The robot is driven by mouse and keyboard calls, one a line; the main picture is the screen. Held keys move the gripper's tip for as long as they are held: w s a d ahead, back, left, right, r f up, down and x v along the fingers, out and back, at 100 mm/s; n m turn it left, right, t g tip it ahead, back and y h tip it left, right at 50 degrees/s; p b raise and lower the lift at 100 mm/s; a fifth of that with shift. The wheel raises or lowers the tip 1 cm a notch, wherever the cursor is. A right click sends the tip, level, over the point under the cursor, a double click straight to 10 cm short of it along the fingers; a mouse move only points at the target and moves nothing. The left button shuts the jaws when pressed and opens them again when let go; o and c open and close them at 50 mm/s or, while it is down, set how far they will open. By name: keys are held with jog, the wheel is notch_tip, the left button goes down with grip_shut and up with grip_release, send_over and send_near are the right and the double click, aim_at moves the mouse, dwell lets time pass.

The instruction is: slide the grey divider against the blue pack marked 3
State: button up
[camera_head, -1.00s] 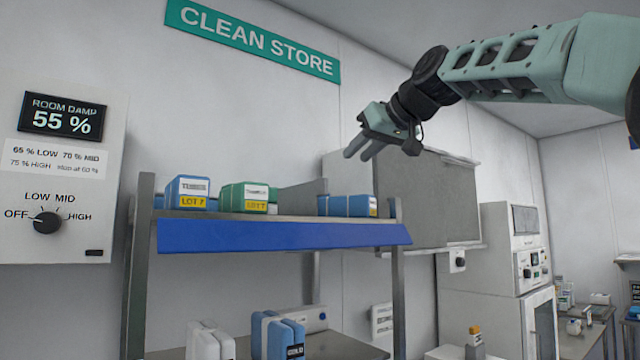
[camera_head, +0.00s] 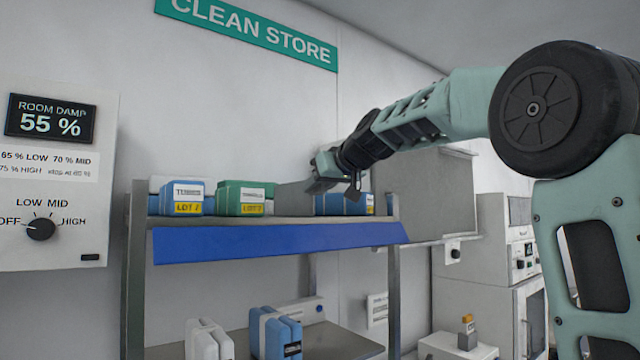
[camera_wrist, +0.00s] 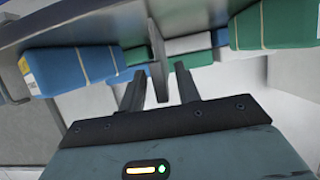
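The grey divider (camera_head: 293,198) stands on the top shelf between the green pack and the right-hand blue pack (camera_head: 330,205). In the wrist view the divider (camera_wrist: 157,62) shows as a thin dark upright between my fingers, with a gap on both sides. My gripper (camera_head: 318,187) is open above the shelf, just left of and partly in front of the right-hand blue pack. That pack also shows in the wrist view (camera_wrist: 75,68), at left, apart from the divider. I cannot read a 3 on any pack.
A green pack (camera_head: 240,199) and another blue pack (camera_head: 182,199) stand on the left part of the shelf, with paler packs behind. The shelf's blue front edge (camera_head: 275,241) runs below. A grey cabinet (camera_head: 425,200) is right of the shelf.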

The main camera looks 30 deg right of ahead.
jog(key=shift+c, duration=0.3)
grip_shut()
jog(key=d+b, duration=0.2)
jog(key=d, duration=0.6)
jog(key=shift+d, duration=0.2)
jog(key=shift+o, duration=0.3)
grip_release()
jog(key=shift+s, duration=0.1)
jog(key=b+v, duration=0.5)
jog(key=v, duration=1.2)
jog(key=shift+r, duration=0.2)
jog(key=shift+d, duration=0.1)
